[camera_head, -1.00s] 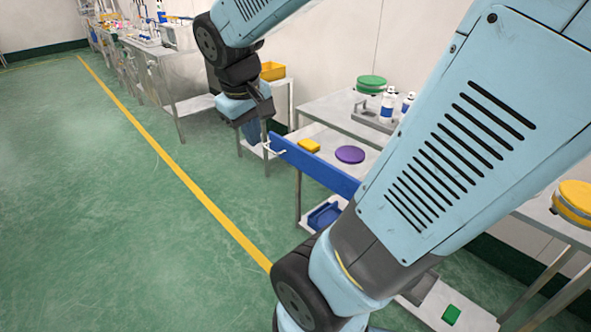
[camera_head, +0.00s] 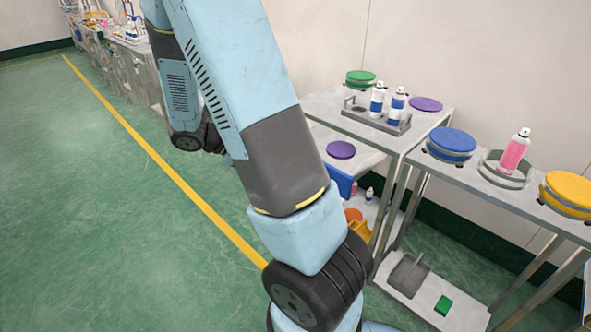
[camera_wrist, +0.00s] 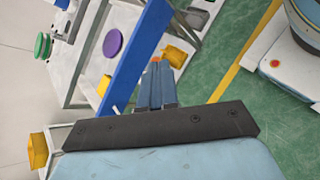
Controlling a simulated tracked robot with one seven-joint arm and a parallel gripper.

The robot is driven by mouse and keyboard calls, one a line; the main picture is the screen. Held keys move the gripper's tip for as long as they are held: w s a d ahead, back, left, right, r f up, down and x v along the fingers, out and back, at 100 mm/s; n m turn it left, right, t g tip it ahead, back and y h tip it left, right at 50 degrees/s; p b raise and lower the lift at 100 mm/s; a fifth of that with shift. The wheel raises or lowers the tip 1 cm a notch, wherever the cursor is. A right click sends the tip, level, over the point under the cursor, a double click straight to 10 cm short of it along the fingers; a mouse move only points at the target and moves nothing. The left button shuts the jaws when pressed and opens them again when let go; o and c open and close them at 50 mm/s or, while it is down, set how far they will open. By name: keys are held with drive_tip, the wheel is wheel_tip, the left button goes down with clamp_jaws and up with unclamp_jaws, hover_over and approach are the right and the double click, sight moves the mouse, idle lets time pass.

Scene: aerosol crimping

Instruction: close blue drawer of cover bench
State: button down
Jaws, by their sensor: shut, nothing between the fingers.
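The blue drawer's front panel (camera_wrist: 137,52) runs diagonally through the wrist view. The drawer stands out from the cover bench (camera_head: 438,118), with a purple disc (camera_wrist: 112,43) and a yellow piece (camera_wrist: 104,86) inside it. In the head view my arm covers most of the drawer; one blue end (camera_head: 341,181) and the purple disc (camera_head: 340,150) show. My gripper (camera_wrist: 157,66) is shut and empty, beside the outer face of the blue front. I cannot tell if they touch. The gripper is hidden behind my arm in the head view.
A holder (camera_head: 377,122) with two white-and-blue cans stands on the bench top. A bench (camera_head: 478,172) at the right carries blue and yellow discs and a pink can. Orange and yellow items (camera_head: 360,227) lie below the drawer. Green floor (camera_head: 90,210) at the left is clear.

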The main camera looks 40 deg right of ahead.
drive_tip(key=w+d+f+n+t+h, duration=0.35)
drive_tip(key=f+n, duration=0.25)
drive_tip(key=f, duration=0.3)
drive_tip(key=w+d+f+n+t+h, duration=0.2)
drive_tip(key=w+f+n+h, duration=0.15)
drive_tip(key=f+n, duration=0.4)
drive_tip(key=d+f+m, duration=0.1)
drive_tip(key=d, duration=1.3)
drive_tip(key=shift+w+f+m+h, duration=0.35)
drive_tip(key=shift+f+h, duration=0.05)
drive_tip(key=shift+d, duration=0.1)
